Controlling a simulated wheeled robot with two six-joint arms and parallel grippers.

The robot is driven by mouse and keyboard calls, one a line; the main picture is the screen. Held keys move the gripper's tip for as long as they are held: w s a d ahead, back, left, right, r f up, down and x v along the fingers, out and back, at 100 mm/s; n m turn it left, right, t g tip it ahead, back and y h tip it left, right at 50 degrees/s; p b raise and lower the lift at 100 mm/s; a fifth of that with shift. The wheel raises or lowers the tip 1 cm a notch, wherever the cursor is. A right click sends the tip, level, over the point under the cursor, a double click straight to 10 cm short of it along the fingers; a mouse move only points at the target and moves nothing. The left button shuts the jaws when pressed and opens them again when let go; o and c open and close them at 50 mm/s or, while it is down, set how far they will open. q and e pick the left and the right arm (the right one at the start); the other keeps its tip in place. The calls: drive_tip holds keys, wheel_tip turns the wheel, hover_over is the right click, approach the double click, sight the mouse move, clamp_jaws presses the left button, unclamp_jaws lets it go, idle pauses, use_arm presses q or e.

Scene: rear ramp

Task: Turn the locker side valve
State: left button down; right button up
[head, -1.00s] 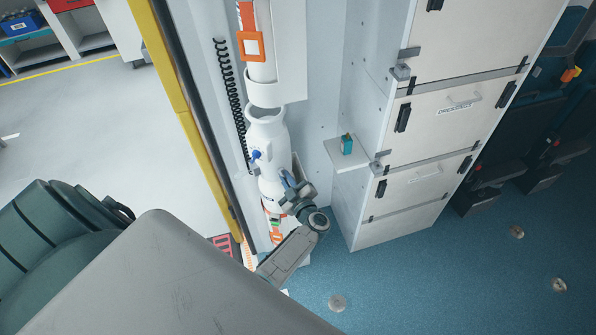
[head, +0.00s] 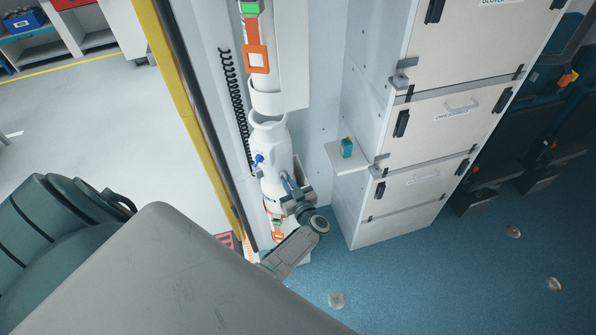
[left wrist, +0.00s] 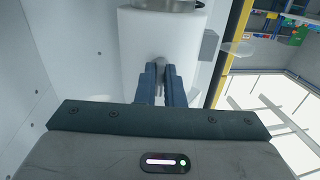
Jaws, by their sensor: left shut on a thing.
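A white cylinder (head: 269,140) stands upright in the locker bay. My left gripper (head: 287,184) is at the lower right side of it, with its blue fingers toward the white body. In the left wrist view my two blue fingers (left wrist: 162,88) are shut on a small grey valve piece (left wrist: 164,74) in front of the white cylinder body (left wrist: 140,48). The fingers hide most of the valve, so its turn angle cannot be told. A small blue knob (head: 259,158) sits higher on the cylinder's left side. My right gripper is not in view.
A black coiled hose (head: 233,90) hangs left of the cylinder, beside a yellow door edge (head: 187,110). To the right, a small shelf (head: 345,160) holds a teal item (head: 347,147), next to white drawers (head: 440,125). Blue floor (head: 420,285) is open at lower right.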

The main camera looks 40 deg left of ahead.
use_arm(q)
drive_tip(key=shift+w+a+r, duration=0.3)
drive_tip(key=shift+w+r, duration=0.15)
drive_tip(key=shift+r, duration=0.3)
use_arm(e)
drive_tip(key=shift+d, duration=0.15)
use_arm(q)
drive_tip(key=c, duration=1.6)
unclamp_jaws()
drive_tip(key=shift+o, duration=0.3)
drive_tip(key=shift+d+r, duration=0.1)
drive_tip(key=shift+d, duration=0.05)
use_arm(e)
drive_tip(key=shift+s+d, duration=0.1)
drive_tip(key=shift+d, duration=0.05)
use_arm(q)
drive_tip(key=shift+s, duration=0.1)
drive_tip(key=v, duration=1.1)
drive_tip(key=shift+d+f, duration=0.3)
drive_tip(key=shift+f, duration=0.1)
